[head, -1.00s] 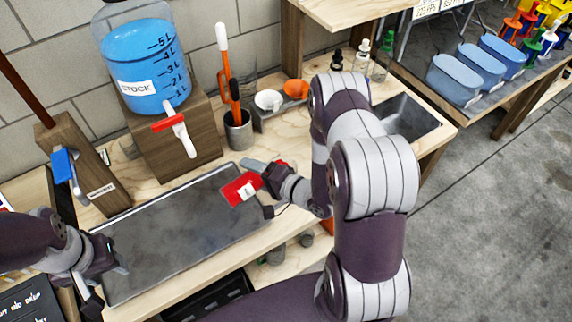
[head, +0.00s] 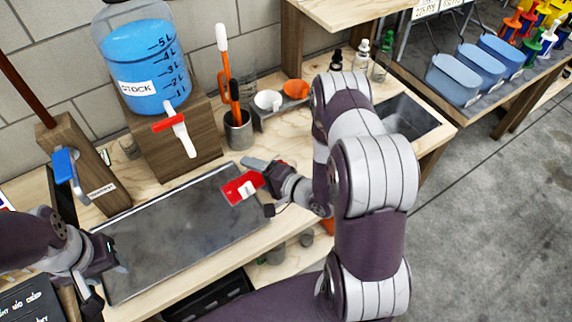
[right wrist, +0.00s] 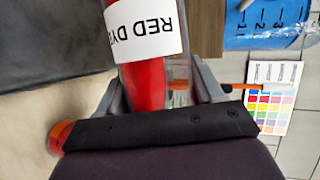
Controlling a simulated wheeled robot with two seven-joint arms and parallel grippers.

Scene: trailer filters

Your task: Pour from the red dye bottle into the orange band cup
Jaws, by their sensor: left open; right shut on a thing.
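The red dye bottle (head: 236,189) is tilted well over above the front right part of the metal tray. Its white label, reading RED DY, shows in the right wrist view (right wrist: 146,30). My right gripper (head: 262,178) is shut on the bottle, with a finger on each side of it in the right wrist view (right wrist: 160,88). An orange rim (right wrist: 59,137), partly hidden by the gripper body, may be the orange band cup; I cannot tell for sure. My left gripper (head: 112,265) is open and empty over the tray's left end.
The metal tray (head: 150,270) lies bare on the wooden bench. Behind it stand a blue stock jug (head: 145,60) with a red-handled tap, a tool holder (head: 238,135), a white cup (head: 268,101) and an orange cup (head: 295,88). My right arm hides the bench's right part.

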